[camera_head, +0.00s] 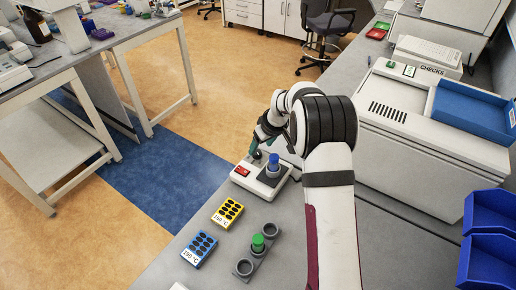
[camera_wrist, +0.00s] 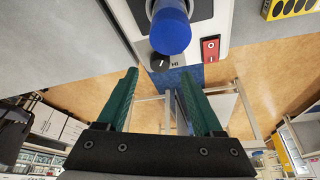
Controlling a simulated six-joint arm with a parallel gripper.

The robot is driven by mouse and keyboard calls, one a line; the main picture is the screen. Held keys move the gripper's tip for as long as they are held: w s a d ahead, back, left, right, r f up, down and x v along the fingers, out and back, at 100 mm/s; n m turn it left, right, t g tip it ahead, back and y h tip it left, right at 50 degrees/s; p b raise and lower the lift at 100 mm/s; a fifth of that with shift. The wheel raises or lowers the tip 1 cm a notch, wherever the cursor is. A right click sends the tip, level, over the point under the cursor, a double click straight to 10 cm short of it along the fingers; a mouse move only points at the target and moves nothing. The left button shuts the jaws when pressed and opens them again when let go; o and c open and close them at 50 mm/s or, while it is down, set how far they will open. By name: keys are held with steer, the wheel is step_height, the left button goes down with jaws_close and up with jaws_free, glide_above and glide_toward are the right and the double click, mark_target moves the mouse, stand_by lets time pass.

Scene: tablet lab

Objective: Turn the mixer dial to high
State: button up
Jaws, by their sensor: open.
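The mixer (camera_head: 263,180) is a pale box on the bench with a dark plate, holding a blue-capped vessel (camera_head: 272,161). The blue cap also shows in the wrist view (camera_wrist: 170,32). The mixer dial (camera_wrist: 159,63) is a small black knob near the mixer's edge, with a "HI" label to its right in the wrist view. A small light mark shows on the dial, but its exact setting is hard to tell. My gripper (camera_wrist: 158,72) is open and empty, its green fingers on either side of the dial in the picture. Contact cannot be told. In the head view, my gripper (camera_head: 257,150) is at the mixer's far side.
A red switch (camera_wrist: 210,48) sits beside the dial. A yellow block (camera_head: 228,212), a blue block (camera_head: 199,249) and a grey rack (camera_head: 256,252) with a green-capped tube (camera_head: 258,242) are in front. A large white machine (camera_head: 420,120) stands right.

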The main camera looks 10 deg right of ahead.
mark_target(258, 153)
steer(key=x, duration=0.4)
steer(key=shift+f, duration=0.2)
steer(key=shift+c, duration=0.2)
jaws_close()
